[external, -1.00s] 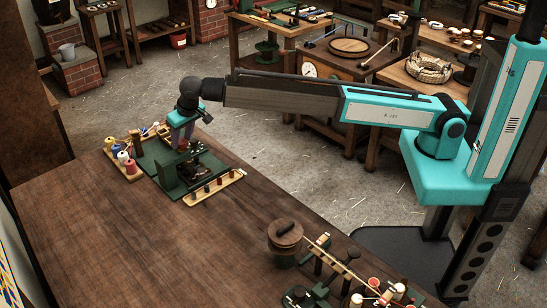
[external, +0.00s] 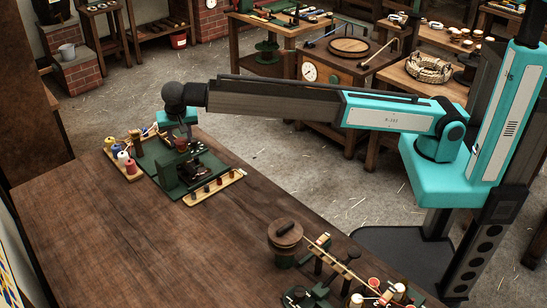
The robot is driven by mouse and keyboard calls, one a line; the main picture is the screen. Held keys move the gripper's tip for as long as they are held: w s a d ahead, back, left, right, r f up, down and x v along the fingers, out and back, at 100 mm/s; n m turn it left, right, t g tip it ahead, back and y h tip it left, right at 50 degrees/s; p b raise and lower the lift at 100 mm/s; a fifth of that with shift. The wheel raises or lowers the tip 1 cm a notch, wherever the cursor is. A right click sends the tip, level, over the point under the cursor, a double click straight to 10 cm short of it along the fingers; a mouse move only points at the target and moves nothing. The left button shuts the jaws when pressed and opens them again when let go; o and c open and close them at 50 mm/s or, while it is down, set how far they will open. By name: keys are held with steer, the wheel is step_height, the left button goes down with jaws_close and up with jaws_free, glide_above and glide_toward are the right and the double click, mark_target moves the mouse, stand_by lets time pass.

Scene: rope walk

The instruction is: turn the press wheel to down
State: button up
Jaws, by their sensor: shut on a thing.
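A dark green press (external: 172,176) stands on a green base at the far end of the long wooden table. A small dark red part at its top, which looks like the press wheel (external: 181,144), sits just under my gripper (external: 184,136). My gripper points down from the dark wrist and is shut on this wheel. The fingertips are small and partly hidden, so the exact grip and the wheel's turn cannot be made out.
A tray of coloured spools (external: 124,160) stands left of the press. A pale wooden rack (external: 214,187) lies at its right front. A round wooden-topped device (external: 285,235) stands nearer. The table's middle is clear.

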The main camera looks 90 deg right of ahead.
steer(key=o, duration=1.1)
steer(key=shift+c, duration=0.2)
steer(key=shift+r, duration=0.15)
steer(key=p+v, duration=0.7)
steer(key=v, duration=0.6)
steer(key=shift+r+p, duration=0.3)
